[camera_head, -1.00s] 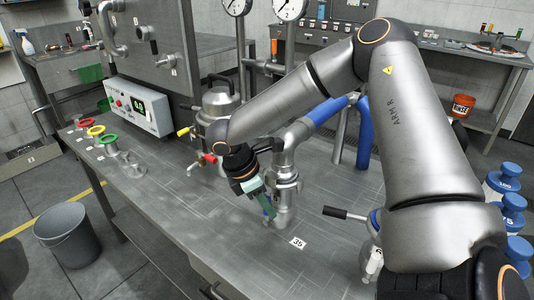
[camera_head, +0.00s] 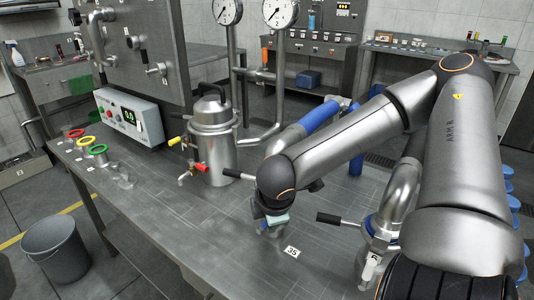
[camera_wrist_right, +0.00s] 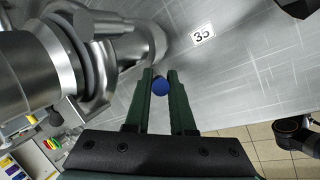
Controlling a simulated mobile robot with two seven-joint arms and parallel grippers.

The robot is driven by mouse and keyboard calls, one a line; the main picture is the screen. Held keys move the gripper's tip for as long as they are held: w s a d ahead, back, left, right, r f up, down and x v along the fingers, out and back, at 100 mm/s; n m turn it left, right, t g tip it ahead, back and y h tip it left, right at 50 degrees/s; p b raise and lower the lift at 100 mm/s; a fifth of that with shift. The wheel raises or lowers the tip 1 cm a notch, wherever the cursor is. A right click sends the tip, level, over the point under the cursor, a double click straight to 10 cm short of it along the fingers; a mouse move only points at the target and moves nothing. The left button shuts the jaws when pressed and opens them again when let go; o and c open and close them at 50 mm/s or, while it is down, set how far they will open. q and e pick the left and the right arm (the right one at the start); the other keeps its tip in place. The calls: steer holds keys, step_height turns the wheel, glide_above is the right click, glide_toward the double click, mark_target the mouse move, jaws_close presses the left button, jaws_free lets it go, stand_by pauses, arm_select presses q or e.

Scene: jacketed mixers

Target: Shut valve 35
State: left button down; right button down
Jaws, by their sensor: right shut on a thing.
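The tag 35 (camera_head: 292,252) lies on the grey bench in front of valve 35. In the head view my right wrist hides most of that valve and its handle. My right gripper (camera_head: 272,228) points down just behind the tag. In the right wrist view its green fingers (camera_wrist_right: 160,80) are shut on a small blue round piece (camera_wrist_right: 160,86) beside the valve's metal body (camera_wrist_right: 95,60). Whether that piece is the end of the valve's handle I cannot tell. The tag also shows there (camera_wrist_right: 202,35). My left gripper is not in view.
Another valve with a black lever (camera_head: 328,218) stands close on the right. A steel vessel (camera_head: 212,140) with red and yellow handles stands left of my right arm. Blue-sleeved pipes (camera_head: 320,115) run behind. The bench front is clear; a grey bin (camera_head: 57,250) stands on the floor.

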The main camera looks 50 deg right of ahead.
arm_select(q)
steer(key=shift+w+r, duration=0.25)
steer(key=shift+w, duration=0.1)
arm_select(e)
steer(key=shift+s+f+t, duration=0.1)
steer(key=shift+s+t, duration=0.1)
steer(key=shift+t, duration=0.3)
steer(key=c, duration=0.8)
jaws_free()
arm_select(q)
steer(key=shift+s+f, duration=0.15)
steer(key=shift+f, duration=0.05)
arm_select(e)
steer(key=shift+o, duration=0.2)
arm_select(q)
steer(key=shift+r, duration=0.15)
